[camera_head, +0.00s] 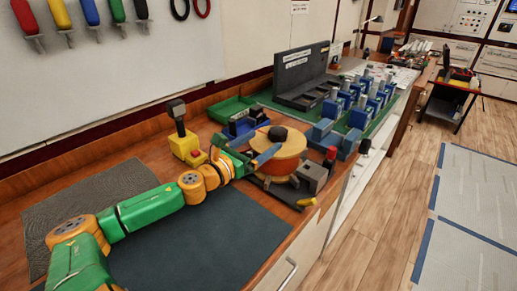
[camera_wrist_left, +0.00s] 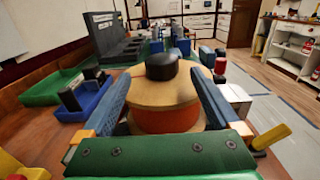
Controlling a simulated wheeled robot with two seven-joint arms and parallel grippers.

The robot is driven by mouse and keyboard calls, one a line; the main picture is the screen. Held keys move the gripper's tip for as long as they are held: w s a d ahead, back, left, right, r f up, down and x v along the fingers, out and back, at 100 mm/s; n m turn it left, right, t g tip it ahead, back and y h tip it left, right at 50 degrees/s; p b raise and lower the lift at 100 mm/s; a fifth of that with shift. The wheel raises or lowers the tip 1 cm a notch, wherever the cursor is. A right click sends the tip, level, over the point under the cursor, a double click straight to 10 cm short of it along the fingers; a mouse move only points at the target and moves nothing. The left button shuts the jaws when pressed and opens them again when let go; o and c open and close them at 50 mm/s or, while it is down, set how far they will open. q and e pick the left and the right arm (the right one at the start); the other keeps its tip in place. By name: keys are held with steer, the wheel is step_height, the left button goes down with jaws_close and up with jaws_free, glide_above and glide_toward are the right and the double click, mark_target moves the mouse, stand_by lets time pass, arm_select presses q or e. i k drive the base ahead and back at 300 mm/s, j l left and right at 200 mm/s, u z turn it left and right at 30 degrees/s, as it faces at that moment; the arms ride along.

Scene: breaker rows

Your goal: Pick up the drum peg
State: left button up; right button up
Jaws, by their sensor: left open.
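What looks like the drum peg is an orange drum (camera_head: 292,163) with tan round ends and a dark round knob (camera_head: 277,133) on top. It stands upright on the bench, and in the left wrist view the drum (camera_wrist_left: 165,118) is straight ahead, below its black knob (camera_wrist_left: 162,67). My left gripper (camera_head: 256,146) is open, with nothing held. In the left wrist view its two blue-grey fingers (camera_wrist_left: 157,78) point forward on either side of the drum. Whether they touch it I cannot tell. My right gripper is not in view.
A blue bin (camera_wrist_left: 88,98) and a green tray (camera_head: 230,108) lie left of the drum. A grey block (camera_head: 311,177) and a red-topped post (camera_head: 330,155) stand close on its right. Several blue breaker blocks (camera_head: 357,117) stand behind. A dark mat (camera_head: 200,245) covers the near bench.

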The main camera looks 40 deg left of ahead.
mark_target(332, 150)
steer(key=k+l, duration=0.75)
steer(key=l, duration=0.25)
